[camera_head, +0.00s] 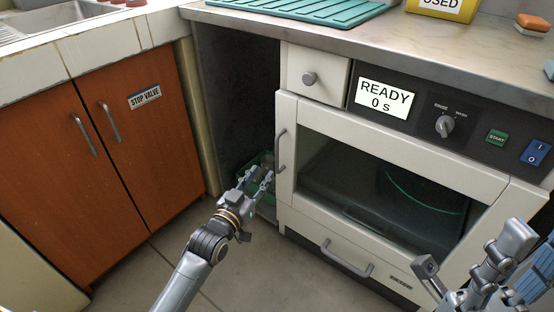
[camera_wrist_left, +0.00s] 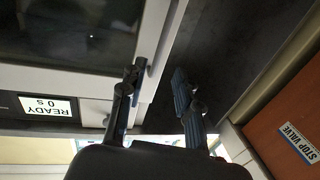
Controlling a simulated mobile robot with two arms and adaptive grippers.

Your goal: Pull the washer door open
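The white washer door (camera_head: 389,190) has a dark window and looks shut in the head view. Its grey vertical handle (camera_head: 281,150) is on the door's left edge. My left gripper (camera_head: 257,178) is low and left of the handle, its fingers pointing up toward it. In the left wrist view its two fingers (camera_wrist_left: 156,84) stand apart with nothing between them, beside the door's edge. My right gripper (camera_head: 510,242) is at the lower right, partly cut off, in front of the washer; its finger opening is unclear.
The washer display (camera_head: 386,99) reads READY 0 s. A small drawer (camera_head: 317,77) is above the door and a drawer handle (camera_head: 347,262) below. A dark recess with a green basket (camera_head: 262,161) lies to the left. Orange cabinet doors (camera_head: 142,140) stand further left.

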